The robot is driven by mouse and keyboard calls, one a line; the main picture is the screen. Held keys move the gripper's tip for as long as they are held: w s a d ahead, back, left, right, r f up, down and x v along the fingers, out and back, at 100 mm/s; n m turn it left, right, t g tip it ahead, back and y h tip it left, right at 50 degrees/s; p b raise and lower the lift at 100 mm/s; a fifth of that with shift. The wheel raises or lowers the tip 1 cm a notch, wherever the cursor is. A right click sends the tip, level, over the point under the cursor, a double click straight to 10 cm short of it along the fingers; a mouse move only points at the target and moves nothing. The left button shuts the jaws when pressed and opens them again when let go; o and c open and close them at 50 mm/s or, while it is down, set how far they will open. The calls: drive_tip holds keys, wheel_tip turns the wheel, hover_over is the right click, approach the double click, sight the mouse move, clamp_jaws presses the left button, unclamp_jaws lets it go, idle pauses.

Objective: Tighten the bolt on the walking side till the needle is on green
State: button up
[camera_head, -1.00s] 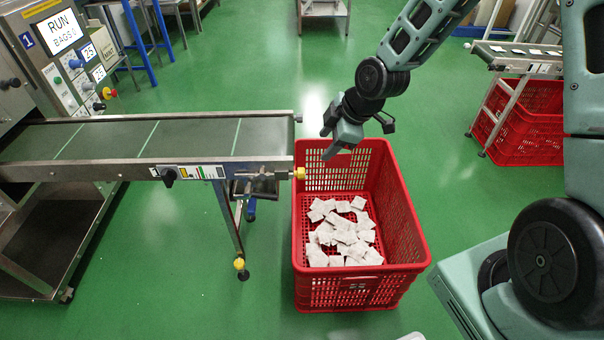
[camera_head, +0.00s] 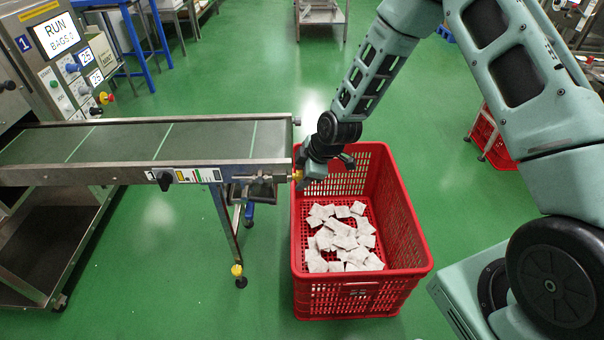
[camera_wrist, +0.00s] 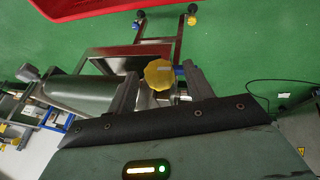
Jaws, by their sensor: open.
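The bolt has a yellow head (camera_head: 298,175) at the right end of the conveyor's near side rail. In the wrist view the yellow bolt head (camera_wrist: 159,73) sits between my two dark fingers, with a gap visible on its right. My gripper (camera_head: 306,173) is open at the conveyor's end, around the bolt head; contact cannot be told. A strip with coloured marks, green among them (camera_head: 196,175), is on the near rail to the left of the bolt. Its needle is too small to read.
A red crate (camera_head: 408,262) with white teabags (camera_head: 340,238) stands on the floor just below and right of the conveyor end. The conveyor belt (camera_head: 110,142) is empty. A packing machine with a screen reading RUN (camera_head: 55,35) stands at the left.

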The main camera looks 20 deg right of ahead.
drive_tip(key=c, duration=1)
